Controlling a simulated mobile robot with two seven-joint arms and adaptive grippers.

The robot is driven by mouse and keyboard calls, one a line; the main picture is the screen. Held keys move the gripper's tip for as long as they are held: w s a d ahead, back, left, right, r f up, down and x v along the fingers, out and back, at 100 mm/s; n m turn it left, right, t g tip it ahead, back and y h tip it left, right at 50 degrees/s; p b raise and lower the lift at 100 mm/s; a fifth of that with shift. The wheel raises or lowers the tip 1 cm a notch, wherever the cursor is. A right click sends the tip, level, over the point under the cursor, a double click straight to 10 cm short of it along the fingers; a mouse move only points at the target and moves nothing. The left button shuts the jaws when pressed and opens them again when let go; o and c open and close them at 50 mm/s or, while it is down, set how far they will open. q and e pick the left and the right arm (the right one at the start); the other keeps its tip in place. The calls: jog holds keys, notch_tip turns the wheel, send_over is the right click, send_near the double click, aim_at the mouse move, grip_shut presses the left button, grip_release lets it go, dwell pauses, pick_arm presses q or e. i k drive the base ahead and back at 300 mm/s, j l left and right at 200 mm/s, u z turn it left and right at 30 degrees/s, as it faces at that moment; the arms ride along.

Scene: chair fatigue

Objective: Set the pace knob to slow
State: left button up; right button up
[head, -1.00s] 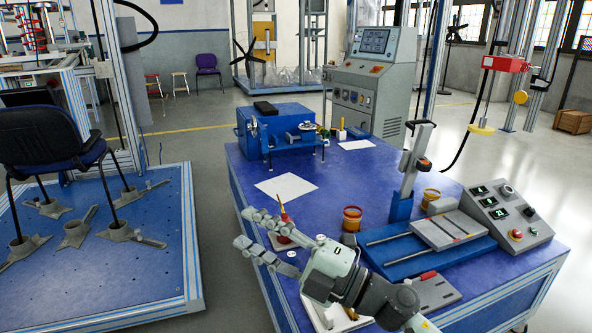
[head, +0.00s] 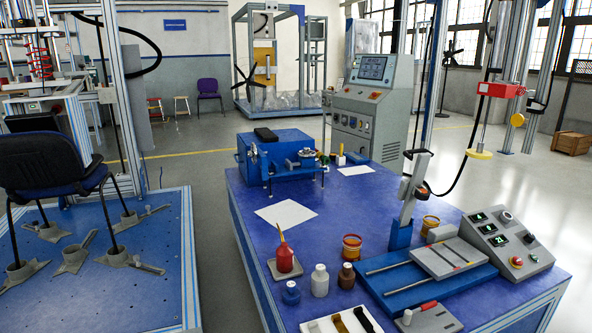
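A grey sloped control box (head: 478,235) stands at the right end of the blue workbench. It has small green-lit displays (head: 479,217), a round knob (head: 506,216) near its top, a dark round control (head: 529,238) at its right and a red push button (head: 516,262) low down. I cannot read which control is the pace knob or where it points. Neither of my grippers shows in the head view.
A blue slide rig (head: 385,285) with a grey plate (head: 447,257) lies left of the box. A red oil can (head: 284,256), bottles (head: 319,280) and a white tray (head: 318,327) stand near the front. A grey console cabinet (head: 370,105) stands behind the bench.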

aim_at(530, 238)
jog(key=z, duration=1.25)
jog(key=i+l, duration=0.55)
jog(key=i+l+u, duration=0.1)
jog(key=i+l, duration=0.45)
jog(key=i+l+u, duration=0.1)
jog(key=i+l, duration=0.45)
jog(key=l, duration=0.2)
